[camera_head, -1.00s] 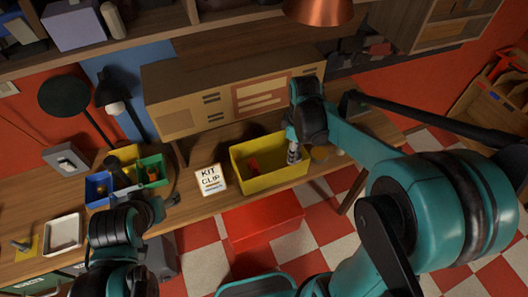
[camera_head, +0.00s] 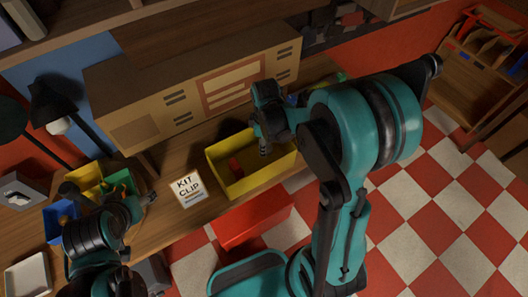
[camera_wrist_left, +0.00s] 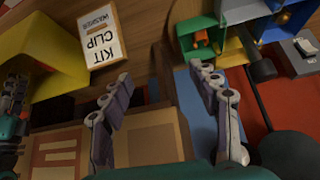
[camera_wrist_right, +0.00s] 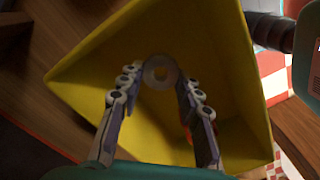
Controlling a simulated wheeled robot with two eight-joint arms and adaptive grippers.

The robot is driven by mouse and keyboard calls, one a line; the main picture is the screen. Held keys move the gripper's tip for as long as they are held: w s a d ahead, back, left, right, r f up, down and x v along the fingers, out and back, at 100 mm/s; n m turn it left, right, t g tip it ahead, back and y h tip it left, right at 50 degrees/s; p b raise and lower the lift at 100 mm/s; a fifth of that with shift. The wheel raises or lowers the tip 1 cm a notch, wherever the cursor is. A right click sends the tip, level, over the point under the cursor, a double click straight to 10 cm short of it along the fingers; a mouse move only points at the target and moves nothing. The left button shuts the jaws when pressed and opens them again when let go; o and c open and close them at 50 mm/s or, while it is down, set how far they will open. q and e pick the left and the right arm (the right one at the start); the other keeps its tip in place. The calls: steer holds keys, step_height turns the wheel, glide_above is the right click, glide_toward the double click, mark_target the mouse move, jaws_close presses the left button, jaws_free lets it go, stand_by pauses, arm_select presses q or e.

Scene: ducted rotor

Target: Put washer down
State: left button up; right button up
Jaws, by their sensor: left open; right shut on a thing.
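The washer (camera_wrist_right: 159,72) is a pale grey ring with a round hole. It sits between the fingertips of my right gripper (camera_wrist_right: 157,79), which is shut on it. My right gripper (camera_head: 264,150) is over the yellow bin (camera_head: 222,186), right of its middle. In the right wrist view the bin (camera_wrist_right: 205,30) surrounds the washer on the picture; the gap to its floor is hard to judge. The washer is too small to make out in the head view. My left gripper (camera_wrist_left: 165,76) is open and empty, left of the kit card (camera_head: 188,188) in the head view (camera_head: 146,197).
A red part (camera_head: 234,166) lies in the yellow bin. A red box (camera_head: 250,222) stands below the table's front edge. Small coloured bins (camera_head: 84,178) sit near my left gripper. A wooden cabinet (camera_head: 130,90) stands behind the yellow bin.

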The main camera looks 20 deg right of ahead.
step_height(320, 180, down, 3)
steer(key=shift+w+f+b, duration=0.1)
steer(key=shift+f+b, duration=0.1)
steer(key=shift+b, duration=0.15)
steer(key=shift+f+b, duration=0.6)
steer(key=shift+b, duration=0.1)
steer(key=o, duration=1.1)
steer(key=shift+o, duration=0.2)
steer(key=shift+r, duration=0.1)
